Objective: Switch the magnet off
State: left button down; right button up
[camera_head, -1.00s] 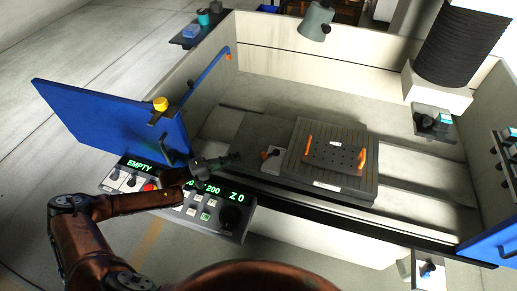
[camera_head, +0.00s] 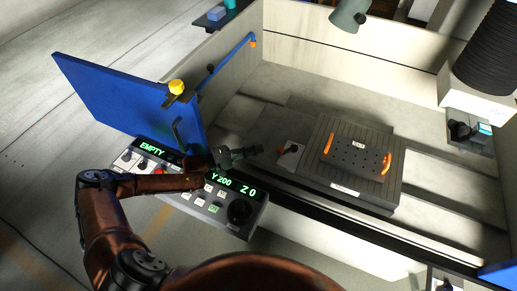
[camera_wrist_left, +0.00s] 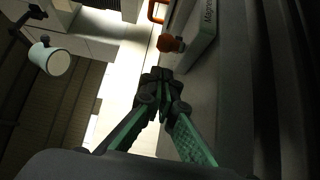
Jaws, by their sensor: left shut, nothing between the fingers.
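The magnet chuck (camera_head: 345,200) is a dark grey slotted block in the machine tank. In the left wrist view the lever (camera_wrist_left: 171,43) sticks out beside a light panel (camera_wrist_left: 205,40) with partly readable lettering, "Magne…". My left gripper (camera_head: 258,150) is shut and empty, just left of the lever, with a small gap in the head view. In the wrist view its fingertips (camera_wrist_left: 157,78) meet below the lever. My right gripper is not in view.
A dark perforated plate (camera_head: 352,161) with orange handles lies on the chuck. The control console (camera_head: 228,212), showing "EMPTY", "Y 200" and "Z 0", is below my left forearm. The open blue door (camera_head: 125,100) stands left, and a grey lamp (camera_head: 349,14) hangs above.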

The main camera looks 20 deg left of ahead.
aim_at(288, 148)
pick_arm(q)
jog(key=x, duration=0.6)
jog(key=shift+x, duration=0.8)
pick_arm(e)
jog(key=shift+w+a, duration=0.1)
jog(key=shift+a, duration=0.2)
